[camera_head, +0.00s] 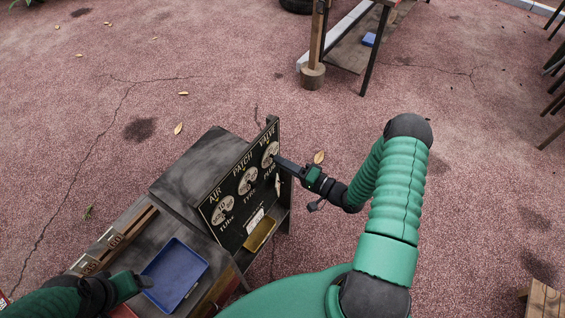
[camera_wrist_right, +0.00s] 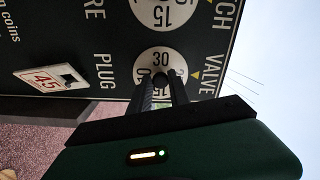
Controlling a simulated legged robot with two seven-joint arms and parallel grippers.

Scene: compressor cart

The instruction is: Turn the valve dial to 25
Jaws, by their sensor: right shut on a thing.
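The black panel (camera_head: 240,180) carries three white dials in a row, lettered AIR, PATCH and VALVE. The valve dial (camera_head: 269,154) is the far right one. It also shows in the right wrist view (camera_wrist_right: 158,62), where 30 is readable and other numbers are partly hidden by the fingers. A yellow marker (camera_wrist_right: 195,75) sits beside the dial, under the word VALVE. My right gripper (camera_head: 281,163) is at this dial; in the wrist view its fingers (camera_wrist_right: 163,82) are shut on the dark knob at the dial's middle. My left gripper (camera_head: 138,283) is over the cart's left side, its fingertips unclear.
The PATCH dial (camera_head: 248,181) and AIR dial (camera_head: 222,209) sit beside the valve dial. A blue tray (camera_head: 174,274) and a yellow tray (camera_head: 260,234) are on the cart. A white 45 tag (camera_wrist_right: 48,78) hangs on the panel. Open ground lies right of the cart.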

